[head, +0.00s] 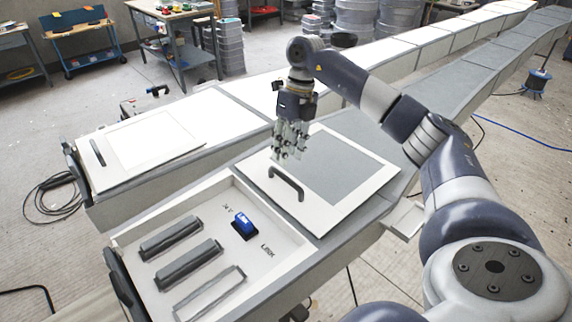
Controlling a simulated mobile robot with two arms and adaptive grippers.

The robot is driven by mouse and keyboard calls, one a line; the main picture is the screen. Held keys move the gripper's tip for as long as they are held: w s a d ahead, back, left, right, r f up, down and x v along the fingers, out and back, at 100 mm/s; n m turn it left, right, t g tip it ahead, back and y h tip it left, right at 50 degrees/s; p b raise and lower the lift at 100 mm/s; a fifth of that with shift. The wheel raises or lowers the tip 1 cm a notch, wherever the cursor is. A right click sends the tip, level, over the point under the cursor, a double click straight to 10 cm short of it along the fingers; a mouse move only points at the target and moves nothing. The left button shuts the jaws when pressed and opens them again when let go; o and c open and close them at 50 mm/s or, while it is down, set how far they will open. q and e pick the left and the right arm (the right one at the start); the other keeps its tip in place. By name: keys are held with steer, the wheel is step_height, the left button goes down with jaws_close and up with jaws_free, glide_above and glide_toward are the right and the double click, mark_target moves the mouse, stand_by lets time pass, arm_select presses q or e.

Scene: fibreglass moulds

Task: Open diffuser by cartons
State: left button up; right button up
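A pale square panel with a grey centre and a dark bar handle (286,184) lies flat on the grey mould in the middle; this panel (352,170) may be the diffuser. A second white panel (150,142) with a dark handle (98,152) lies on the white mould at left. My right gripper (284,156) points down just above and behind the nearer handle, apparently apart from it. Its fingers overlap in this view, so their opening is unclear. No cartons can be made out for certain. My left gripper is out of view.
An open shallow tray (301,247) in front holds grey bars (189,264) and a blue object (243,225). A workbench (178,40) and stacked grey containers (226,46) stand behind. Long moulds run to the back right. Cables lie on the floor.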

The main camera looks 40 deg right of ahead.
steer(key=r, duration=0.2)
steer(key=d+r, duration=0.1)
steer(key=r, duration=0.2)
steer(key=shift+r, duration=0.35)
